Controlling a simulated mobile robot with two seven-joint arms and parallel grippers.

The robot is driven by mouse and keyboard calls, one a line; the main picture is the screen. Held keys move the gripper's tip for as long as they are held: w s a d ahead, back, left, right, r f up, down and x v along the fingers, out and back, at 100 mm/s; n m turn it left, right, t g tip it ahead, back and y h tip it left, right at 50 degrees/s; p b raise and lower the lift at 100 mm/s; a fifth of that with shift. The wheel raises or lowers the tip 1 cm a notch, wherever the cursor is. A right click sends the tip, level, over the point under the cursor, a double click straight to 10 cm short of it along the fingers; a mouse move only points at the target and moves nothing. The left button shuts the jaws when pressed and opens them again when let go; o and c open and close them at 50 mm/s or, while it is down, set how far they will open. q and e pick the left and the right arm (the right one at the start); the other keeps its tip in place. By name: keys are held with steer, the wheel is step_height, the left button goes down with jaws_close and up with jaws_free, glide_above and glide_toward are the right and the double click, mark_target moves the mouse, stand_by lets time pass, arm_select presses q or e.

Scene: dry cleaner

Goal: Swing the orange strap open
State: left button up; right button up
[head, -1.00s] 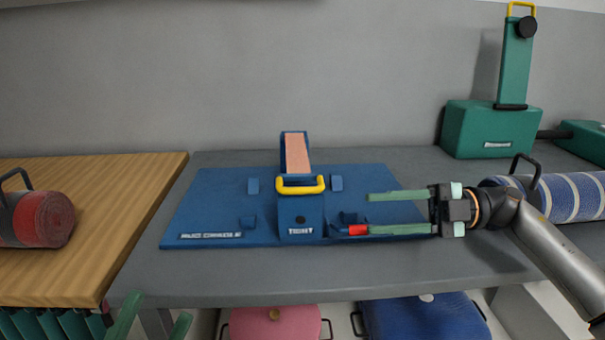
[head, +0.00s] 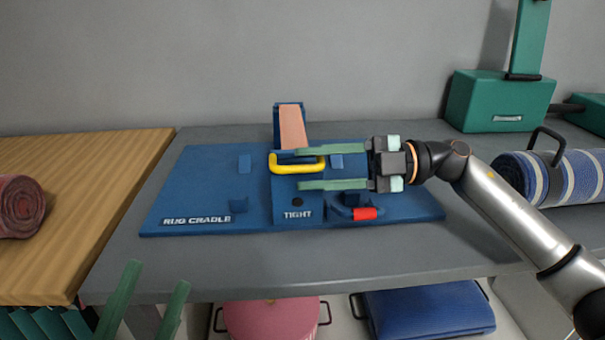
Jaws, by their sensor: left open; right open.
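The orange strap (head: 292,128) runs down the sloped face of a blue upright at the back of the blue rug cradle (head: 195,200). A yellow handle (head: 284,169) crosses its lower end, above a blue block (head: 290,210) labelled TIGHT. My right gripper (head: 299,168) comes in from the right, open. Its two green fingers appear above and below the handle's right part; I cannot tell whether they touch it. My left gripper (head: 158,274) is open and empty at the lower left, in front of the table edge.
A red-tipped piece (head: 365,214) sits on the cradle right of the block. A striped blue roll (head: 570,180) and a green box (head: 497,100) stand at the right. A red roll (head: 20,206) lies on the wooden table (head: 90,190). Pink and blue bundles lie below.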

steer(key=shift+a, duration=1.05)
jaws_close()
steer(key=shift+f, duration=0.15)
